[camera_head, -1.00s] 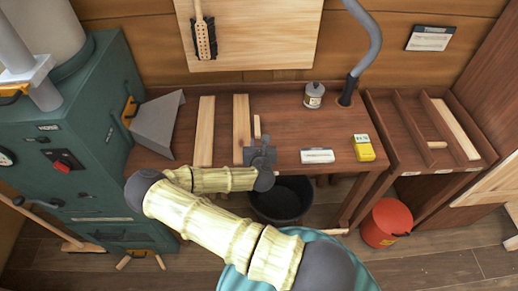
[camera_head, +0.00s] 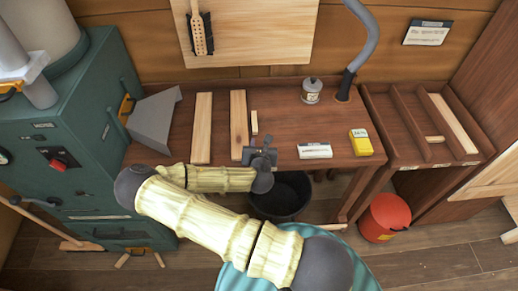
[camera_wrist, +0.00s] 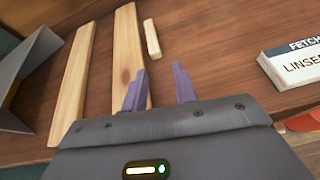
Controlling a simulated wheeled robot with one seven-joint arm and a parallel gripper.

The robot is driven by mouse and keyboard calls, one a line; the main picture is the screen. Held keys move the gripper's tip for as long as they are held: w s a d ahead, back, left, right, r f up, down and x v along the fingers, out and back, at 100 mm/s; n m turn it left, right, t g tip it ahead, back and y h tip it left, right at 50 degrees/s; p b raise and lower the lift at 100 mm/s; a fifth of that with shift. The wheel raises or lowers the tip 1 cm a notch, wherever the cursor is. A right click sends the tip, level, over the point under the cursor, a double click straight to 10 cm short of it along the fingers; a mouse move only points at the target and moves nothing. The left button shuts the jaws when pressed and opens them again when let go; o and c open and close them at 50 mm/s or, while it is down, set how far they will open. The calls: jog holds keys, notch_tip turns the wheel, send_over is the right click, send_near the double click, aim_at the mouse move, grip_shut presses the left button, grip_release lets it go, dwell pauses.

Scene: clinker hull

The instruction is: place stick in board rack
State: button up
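The stick, a short pale wooden piece (camera_head: 254,122), lies on the brown workbench just right of the second long board. It also shows in the wrist view (camera_wrist: 152,39), ahead of the fingers. My gripper (camera_head: 262,156) is at the bench's front edge, with its two purple fingers (camera_wrist: 160,88) apart and nothing between them. The left finger overlaps the near end of the second board in the wrist view. The board rack (camera_head: 410,120) stands right of the bench, with upright dividers, a long pale board (camera_head: 453,123) in its right slot and a small pale piece (camera_head: 435,139) in the middle slot.
Two long boards (camera_head: 202,128) (camera_head: 238,125) lie on the bench (camera_head: 285,130). A white labelled box (camera_head: 314,151), a yellow box (camera_head: 361,142) and a small can (camera_head: 312,91) stand to the right. A grey hose (camera_head: 362,50) rises at the back. A black bucket (camera_head: 280,198) is below.

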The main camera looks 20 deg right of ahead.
jog(key=s+m+g, duration=0.1)
jog(key=m, duration=0.2)
jog(key=s+d+f+m+g+h, duration=0.1)
jog(key=m, duration=0.2)
jog(key=s+d+m+g, duration=0.1)
jog(key=s+m+g, duration=0.1)
jog(key=m, duration=0.2)
jog(key=shift+d+f+h, duration=0.15)
jog(key=shift+d+h, duration=0.1)
jog(key=shift+h, duration=0.05)
jog(key=s+a+r+m+g+y, duration=0.3)
jog(key=s+r+m, duration=0.3)
jog(key=r+m, duration=0.3)
jog(key=s+a+r+m+g+y, duration=0.2)
jog(key=s+a+r+m, duration=0.3)
jog(key=r+m, duration=0.5)
jog(key=s+m, duration=0.2)
jog(key=shift+s+r+g+y, duration=0.25)
jog(key=shift+s+g+y, duration=0.05)
jog(key=shift+g+y, duration=0.1)
jog(key=shift+c, duration=0.3)
